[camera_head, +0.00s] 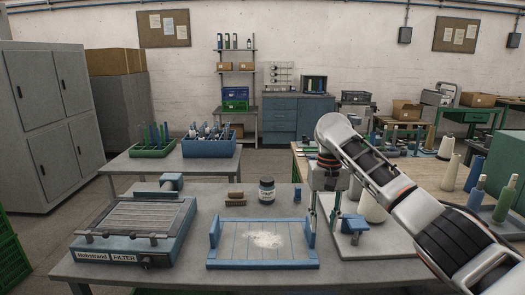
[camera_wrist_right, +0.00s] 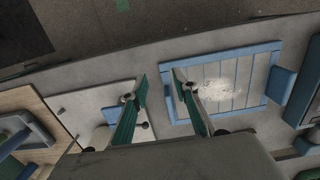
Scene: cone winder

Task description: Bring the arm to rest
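My right arm (camera_head: 390,180) comes in from the right in the head view, bent over the table. Its gripper (camera_head: 322,232) points down above the gap between the blue slatted tray (camera_head: 225,254) and the white plate (camera_head: 385,245) with the blue clamp (camera_head: 354,224). In the right wrist view the two fingers of this gripper (camera_wrist_right: 158,84) stand apart with nothing between them, over bare table between plate and tray. My left gripper is in neither view.
White powder (camera_head: 263,240) lies on the tray. A dark jar (camera_head: 267,189) and a brown brush (camera_head: 235,198) stand behind it. A filter unit (camera_head: 130,248) fills the table's left. White cones (camera_head: 373,207) stand near my right arm.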

